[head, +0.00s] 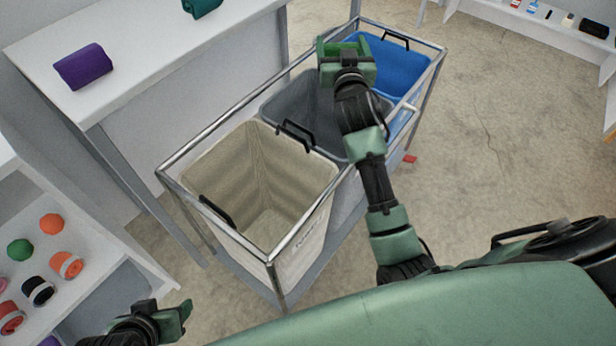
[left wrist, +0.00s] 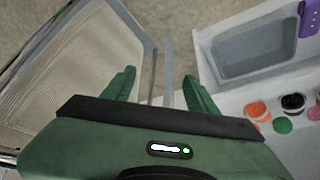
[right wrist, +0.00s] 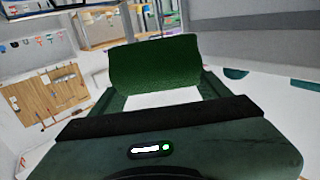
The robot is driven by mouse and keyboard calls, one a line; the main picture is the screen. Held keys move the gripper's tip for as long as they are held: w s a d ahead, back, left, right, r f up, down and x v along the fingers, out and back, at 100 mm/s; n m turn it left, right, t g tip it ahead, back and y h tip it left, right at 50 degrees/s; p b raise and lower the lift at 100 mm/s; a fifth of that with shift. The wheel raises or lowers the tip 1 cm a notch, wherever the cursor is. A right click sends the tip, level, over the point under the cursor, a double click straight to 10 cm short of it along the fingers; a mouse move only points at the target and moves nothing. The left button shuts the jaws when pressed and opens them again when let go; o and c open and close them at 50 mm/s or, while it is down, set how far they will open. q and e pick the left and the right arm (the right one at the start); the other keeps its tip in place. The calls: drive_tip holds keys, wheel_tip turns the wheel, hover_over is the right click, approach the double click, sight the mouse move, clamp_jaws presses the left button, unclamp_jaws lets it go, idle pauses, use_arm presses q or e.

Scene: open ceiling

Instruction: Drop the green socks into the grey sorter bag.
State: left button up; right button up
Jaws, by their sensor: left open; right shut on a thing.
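My right gripper (head: 345,52) is shut on the green socks, a rolled dark green bundle that shows between its fingers in the right wrist view (right wrist: 155,62). It holds them above the rear part of the grey sorter bag (head: 285,100), near the edge beside the blue bag. In the head view the gripper and arm largely hide the socks and part of the grey bag. The grey bag hangs in the middle of a metal frame, with a black handle on its front edge. My left gripper (head: 182,318) is open and empty at the lower left, beside the shelf.
A beige bag (head: 235,190) and a blue bag (head: 395,62) share the metal frame (head: 235,105). A white table (head: 140,50) holds a purple roll (head: 83,66) and a teal item (head: 200,6). A shelf at left holds several coloured rolls (head: 38,290). The floor at right is largely clear.

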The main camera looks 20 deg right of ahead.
drive_tip(key=shift+a+f, duration=0.2)
drive_tip(key=shift+f, duration=0.2)
drive_tip(key=shift+a, duration=0.1)
drive_tip(key=shift+f+b, duration=0.75)
drive_tip(key=shift+b, duration=0.1)
use_arm(q)
drive_tip(key=w+d+r+t+h+b, duration=0.1)
drive_tip(key=w+d+r+t, duration=0.1)
drive_tip(key=w+r+t, duration=0.3)
drive_tip(key=w+d+r+t+h, duration=0.1)
drive_tip(key=w+d+r+t, duration=0.2)
drive_tip(key=w+r, duration=0.3)
use_arm(e)
drive_tip(key=shift+f, duration=0.75)
drive_tip(key=shift+f+b, duration=0.7)
drive_tip(key=shift+b, duration=0.3)
use_arm(q)
wheel_tip(320, 180, up, 13)
drive_tip(key=w+d+t+h+b, duration=0.1)
drive_tip(key=w+d+t+h, duration=0.1)
drive_tip(key=t, duration=0.6)
drive_tip(key=shift+w+d+r+m+t+h+b, duration=0.15)
drive_tip(key=shift+w+d+m+t+h+b, duration=0.15)
drive_tip(key=shift+d+m+h, duration=0.1)
use_arm(e)
drive_tip(key=shift+f, duration=0.8)
drive_tip(key=o, duration=1.4)
